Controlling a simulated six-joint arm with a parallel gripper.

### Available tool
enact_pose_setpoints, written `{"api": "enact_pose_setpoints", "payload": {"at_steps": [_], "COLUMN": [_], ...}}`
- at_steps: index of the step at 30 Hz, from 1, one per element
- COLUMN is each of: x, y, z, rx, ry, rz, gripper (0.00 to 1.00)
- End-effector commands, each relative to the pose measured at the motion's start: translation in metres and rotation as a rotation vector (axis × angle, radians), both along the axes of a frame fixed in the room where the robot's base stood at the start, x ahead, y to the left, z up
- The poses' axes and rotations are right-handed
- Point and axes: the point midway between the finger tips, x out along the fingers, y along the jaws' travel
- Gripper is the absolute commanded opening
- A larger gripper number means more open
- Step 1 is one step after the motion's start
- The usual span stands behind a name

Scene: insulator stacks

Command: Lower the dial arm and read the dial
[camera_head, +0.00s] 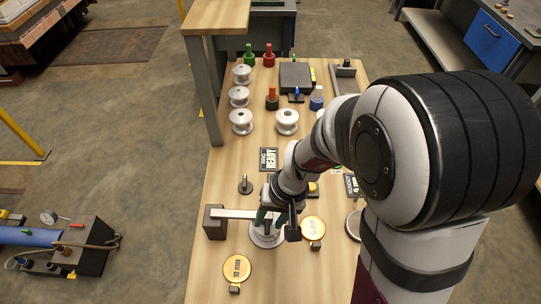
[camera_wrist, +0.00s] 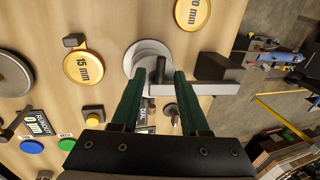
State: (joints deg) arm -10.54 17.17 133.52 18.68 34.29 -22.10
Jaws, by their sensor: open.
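The dial arm is a pale bar (camera_head: 238,214) reaching right from a dark block (camera_head: 214,222) at the table's left edge. In the wrist view the bar (camera_wrist: 205,90) crosses below the dark block (camera_wrist: 214,67), with a dark upright piece (camera_wrist: 160,72) at its end. My gripper (camera_wrist: 160,76) is open, its green fingers on either side of that end; I cannot tell whether they touch it. The dial face is not clearly visible.
A yellow "10 mm" disc (camera_head: 237,269) and another yellow disc (camera_head: 313,228) flank the insulator. Several white insulators (camera_head: 241,122) stand toward the back. My arm hides the table's right side.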

Motion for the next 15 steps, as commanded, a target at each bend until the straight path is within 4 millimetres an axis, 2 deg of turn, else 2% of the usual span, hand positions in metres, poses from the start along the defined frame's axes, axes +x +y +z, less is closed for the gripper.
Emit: {"api": "enact_pose_setpoints", "payload": {"at_steps": [5, 12, 15], "x": [-0.0001, -0.0001, -0.0001], "y": [0.0001, 0.0000, 0.0000], "z": [0.0001, 0.0004, 0.0004], "rx": [0.000, 0.000, 0.000], "ry": [0.000, 0.000, 0.000], "rz": [0.000, 0.000, 0.000], "gripper": [0.43, 0.00, 0.00]}}
